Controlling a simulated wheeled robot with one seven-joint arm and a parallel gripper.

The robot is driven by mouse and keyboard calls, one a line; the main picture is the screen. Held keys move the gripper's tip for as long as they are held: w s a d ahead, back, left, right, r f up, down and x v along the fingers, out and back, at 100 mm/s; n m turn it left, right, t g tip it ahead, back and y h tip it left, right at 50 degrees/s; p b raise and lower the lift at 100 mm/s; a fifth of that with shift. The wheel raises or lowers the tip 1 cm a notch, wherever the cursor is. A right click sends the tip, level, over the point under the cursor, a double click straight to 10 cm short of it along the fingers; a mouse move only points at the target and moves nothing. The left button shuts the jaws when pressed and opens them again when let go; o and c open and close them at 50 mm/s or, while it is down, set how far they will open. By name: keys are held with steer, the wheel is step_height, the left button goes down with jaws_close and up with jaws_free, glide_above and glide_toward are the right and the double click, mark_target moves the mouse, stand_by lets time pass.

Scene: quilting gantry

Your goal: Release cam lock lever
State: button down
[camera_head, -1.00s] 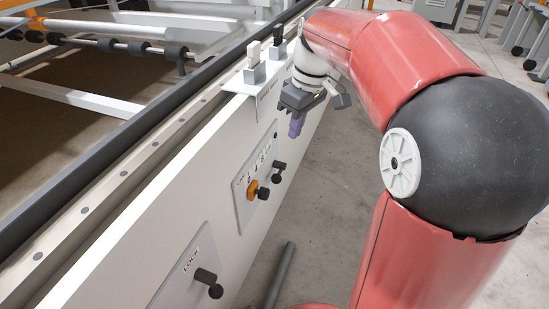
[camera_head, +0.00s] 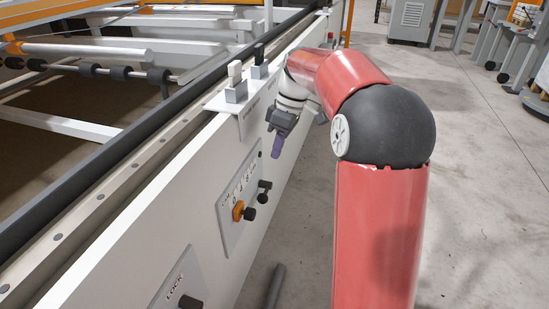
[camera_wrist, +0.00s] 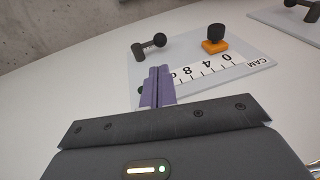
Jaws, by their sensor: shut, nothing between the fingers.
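The CAM panel (camera_head: 238,207) is on the white machine side, with a numbered scale. A black lever with a ball end (camera_head: 264,187) sits at its far end; it also shows in the wrist view (camera_wrist: 148,46). An orange block with a black knob (camera_head: 239,211) sits at the near end, by the 0, and shows in the wrist view (camera_wrist: 214,42). My gripper (camera_head: 277,149) has its purple fingers shut and empty, above and beyond the lever in the head view. In the wrist view the fingers (camera_wrist: 158,82) overlap the panel edge below the ball-ended lever, apparently apart from it.
A LOCK panel (camera_head: 180,278) with a black lever (camera_head: 190,301) is nearer, cut by the frame edge. A bracket (camera_head: 245,104) with two upright switches stands on the rail above. A dark bar (camera_head: 274,287) is low beside the machine.

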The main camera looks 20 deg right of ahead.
mark_target(264, 194)
steer(key=b+x, duration=0.1)
steer(key=x, duration=1.1)
steer(key=shift+b, duration=0.35)
steer(key=shift+f, duration=0.15)
